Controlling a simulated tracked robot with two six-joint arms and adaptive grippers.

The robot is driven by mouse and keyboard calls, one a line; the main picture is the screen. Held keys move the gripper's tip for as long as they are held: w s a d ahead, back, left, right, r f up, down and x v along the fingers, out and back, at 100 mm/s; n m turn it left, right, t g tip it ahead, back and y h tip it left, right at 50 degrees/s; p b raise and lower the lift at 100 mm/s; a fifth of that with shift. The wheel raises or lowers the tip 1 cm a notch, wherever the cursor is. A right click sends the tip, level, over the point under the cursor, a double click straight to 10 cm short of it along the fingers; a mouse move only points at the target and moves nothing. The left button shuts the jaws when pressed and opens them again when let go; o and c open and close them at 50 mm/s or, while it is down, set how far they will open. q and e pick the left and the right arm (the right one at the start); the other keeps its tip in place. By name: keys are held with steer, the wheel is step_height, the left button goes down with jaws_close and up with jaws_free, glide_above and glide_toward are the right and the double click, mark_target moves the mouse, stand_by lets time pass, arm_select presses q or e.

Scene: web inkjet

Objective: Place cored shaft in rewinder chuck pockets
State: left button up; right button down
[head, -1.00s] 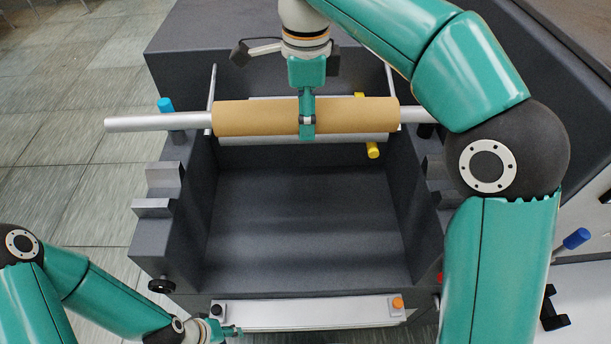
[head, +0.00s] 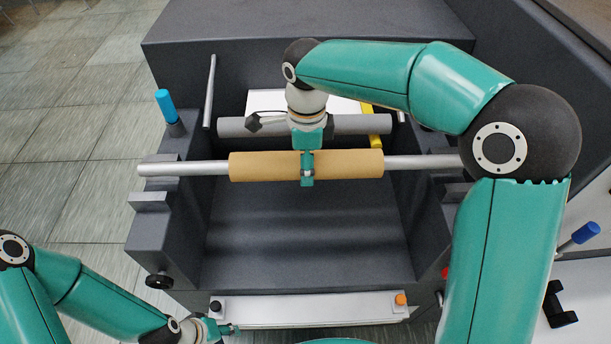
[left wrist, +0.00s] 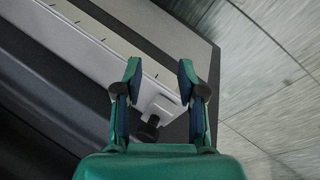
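The cored shaft is a silver bar (head: 205,168) with a tan cardboard core (head: 345,165). It lies level across the machine in the head view. My right gripper (head: 307,172) grips the core near its middle from above. The shaft's left end is over the left side frame, by the stepped grey chuck pocket blocks (head: 150,200); I cannot tell whether it touches them. Its right end and the right pockets are partly hidden by my right arm. My left gripper (head: 232,329) is at the front panel's left end; the left wrist view shows its fingers (left wrist: 160,70) apart and empty.
A grey roller (head: 355,124) lies behind the shaft. A blue handle (head: 166,105) stands on the left frame, and a yellow bar (head: 375,125) is at the back right. The white front panel (head: 300,311) has a black knob and an orange button (head: 401,299). The well below the shaft is empty.

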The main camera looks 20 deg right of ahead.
steer(key=shift+f, duration=2.1)
steer(key=shift+f, duration=0.1)
steer(key=shift+c, duration=1.3)
jaws_free()
step_height(320, 180, up, 12)
steer(key=shift+r+p, duration=0.1)
steer(key=shift+p, duration=0.2)
